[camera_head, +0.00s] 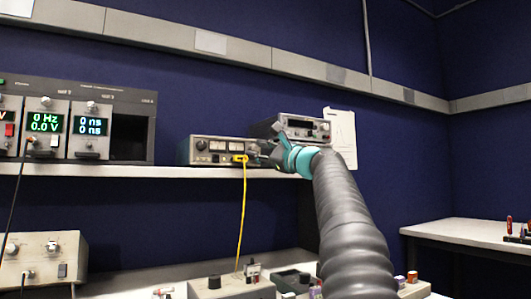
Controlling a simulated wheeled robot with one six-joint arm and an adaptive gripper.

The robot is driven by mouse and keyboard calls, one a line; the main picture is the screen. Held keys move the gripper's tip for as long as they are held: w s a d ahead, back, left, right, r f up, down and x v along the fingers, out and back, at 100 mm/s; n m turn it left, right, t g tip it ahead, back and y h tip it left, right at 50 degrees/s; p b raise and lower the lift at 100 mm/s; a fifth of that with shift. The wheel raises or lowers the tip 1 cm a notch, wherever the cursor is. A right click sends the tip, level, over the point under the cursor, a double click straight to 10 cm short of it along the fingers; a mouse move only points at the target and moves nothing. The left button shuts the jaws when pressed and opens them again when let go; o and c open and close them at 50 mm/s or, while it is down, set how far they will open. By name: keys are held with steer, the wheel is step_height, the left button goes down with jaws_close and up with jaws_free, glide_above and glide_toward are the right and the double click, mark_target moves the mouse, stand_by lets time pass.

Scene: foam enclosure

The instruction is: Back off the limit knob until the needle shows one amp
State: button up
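A low grey instrument box (220,151) with knobs and small panel features stands on the shelf, with a yellow cable plugged into its front. The needle and its reading are too small to make out. My gripper (258,153) is at the right end of this box's front, close to a dark knob-like shape there. The gripper covers that part of the panel, so I cannot tell whether it touches or holds the knob. Its fingers are too small and overlapped to show if they are open or shut.
Another instrument (306,129) stands just behind and right of the box. A rack with green displays (76,120) is on the left of the shelf (120,171). The yellow cable (242,215) hangs down to equipment below. A side bench (465,234) is at right.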

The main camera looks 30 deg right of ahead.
steer(key=v, duration=1.2)
stand_by(0.3)
